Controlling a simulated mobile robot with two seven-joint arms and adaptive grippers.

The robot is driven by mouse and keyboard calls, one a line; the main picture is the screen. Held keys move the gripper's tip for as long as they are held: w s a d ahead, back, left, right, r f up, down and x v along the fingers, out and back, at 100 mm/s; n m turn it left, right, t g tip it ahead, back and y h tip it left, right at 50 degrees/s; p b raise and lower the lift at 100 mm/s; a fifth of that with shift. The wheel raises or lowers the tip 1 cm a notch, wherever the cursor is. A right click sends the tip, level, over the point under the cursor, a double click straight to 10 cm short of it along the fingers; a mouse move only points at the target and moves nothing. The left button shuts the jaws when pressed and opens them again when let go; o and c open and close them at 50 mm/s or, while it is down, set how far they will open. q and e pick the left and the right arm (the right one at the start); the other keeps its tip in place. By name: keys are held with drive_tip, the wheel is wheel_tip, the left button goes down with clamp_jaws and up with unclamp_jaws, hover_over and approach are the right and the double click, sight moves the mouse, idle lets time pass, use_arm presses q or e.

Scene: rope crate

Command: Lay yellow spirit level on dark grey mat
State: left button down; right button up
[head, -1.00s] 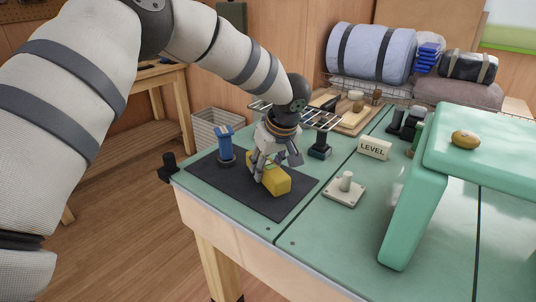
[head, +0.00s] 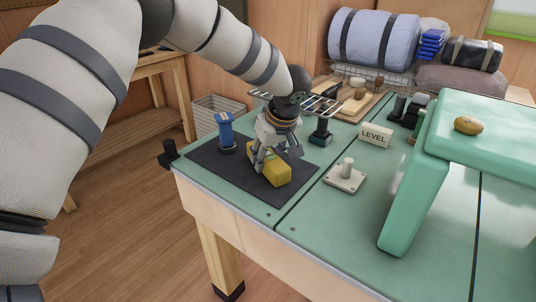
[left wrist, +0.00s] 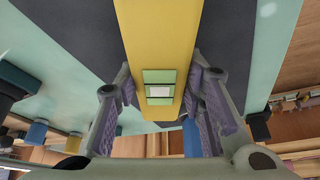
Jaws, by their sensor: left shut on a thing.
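The yellow spirit level (head: 271,171) is a thick bar with a pale green vial window, which shows in the left wrist view. My left gripper (head: 266,160) points down with its fingers on both sides of the level, shut on it. The dark grey mat (head: 222,168) lies flat on the green bench top, and the level is over its middle. I cannot tell whether the level touches the mat or hangs just above it. In the left wrist view the level (left wrist: 158,35) runs between my fingers, with the mat (left wrist: 75,35) beyond. My right gripper is out of view.
A blue-topped object (head: 226,130) stands at the mat's back left. A LEVEL sign (head: 375,135) and a pale plate with a peg (head: 345,175) are to the right. A wire rack (head: 320,105) is behind my gripper.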

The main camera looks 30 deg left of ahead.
use_arm(q)
drive_tip(key=shift+f, duration=0.1)
drive_tip(key=c, duration=1)
unclamp_jaws()
drive_tip(key=v, duration=1.2)
